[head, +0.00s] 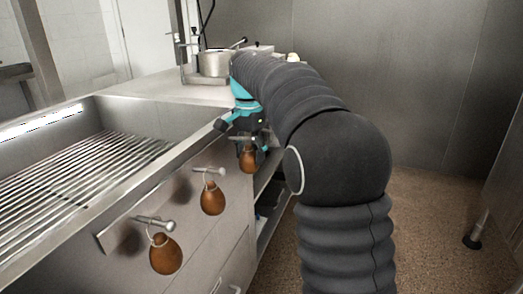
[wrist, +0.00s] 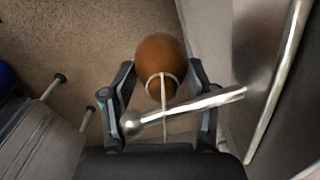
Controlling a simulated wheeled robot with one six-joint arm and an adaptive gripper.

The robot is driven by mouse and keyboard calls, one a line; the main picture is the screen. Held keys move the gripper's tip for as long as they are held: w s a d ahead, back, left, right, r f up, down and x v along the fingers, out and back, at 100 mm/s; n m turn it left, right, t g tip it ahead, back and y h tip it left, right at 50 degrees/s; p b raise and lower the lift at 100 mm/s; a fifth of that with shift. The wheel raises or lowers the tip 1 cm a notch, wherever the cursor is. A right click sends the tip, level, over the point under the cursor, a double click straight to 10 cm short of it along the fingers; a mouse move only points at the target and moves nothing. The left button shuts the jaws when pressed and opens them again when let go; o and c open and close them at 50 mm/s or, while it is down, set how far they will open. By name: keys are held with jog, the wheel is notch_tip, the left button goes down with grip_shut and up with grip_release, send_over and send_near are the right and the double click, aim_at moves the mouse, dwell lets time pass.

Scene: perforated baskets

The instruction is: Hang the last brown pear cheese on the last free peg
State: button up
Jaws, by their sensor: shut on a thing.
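The brown pear cheese (head: 249,159) at the far end of the row is at my gripper (head: 244,128). In the wrist view this pear (wrist: 161,55) sits between the two fingers of my gripper (wrist: 161,78), which is shut on it. A pale cord circles its neck and runs straight toward the palm, crossing the metal peg (wrist: 195,103). I cannot tell whether the cord rests on the peg. The peg has a round knob end. Two other brown pears, a middle one (head: 212,199) and a near one (head: 165,255), hang by cords from pegs on the board.
A steel basin with a slatted rack (head: 75,175) lies to the left of the peg board (head: 125,235). A pot (head: 214,64) stands on the counter behind. Drawers and an open shelf are below the pegs. Open brown floor (head: 430,235) lies to the right.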

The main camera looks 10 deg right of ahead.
jog(key=shift+w+a+f, duration=0.2)
jog(key=shift+a+f, duration=0.15)
jog(key=shift+a, duration=0.15)
jog(key=o, duration=1.5)
jog(key=shift+a, duration=0.15)
jog(key=shift+c, duration=0.2)
jog(key=shift+f, duration=0.1)
notch_tip(320, 180, up, 8)
jog(key=shift+w+r, duration=0.1)
jog(key=shift+r, duration=0.1)
jog(key=shift+d+r+p, duration=0.3)
jog(key=shift+r+p, duration=0.05)
jog(key=shift+r, duration=0.25)
jog(key=s+f+n+t, duration=0.35)
jog(key=s+n, duration=0.25)
jog(key=s, duration=1.2)
jog(key=s+d+f+n+t, duration=0.1)
jog(key=s+f+n, duration=0.3)
jog(key=s+f, duration=1)
jog(key=shift+f+t+b, duration=0.2)
jog(key=shift+t+b, duration=0.1)
jog(key=shift+t, duration=0.25)
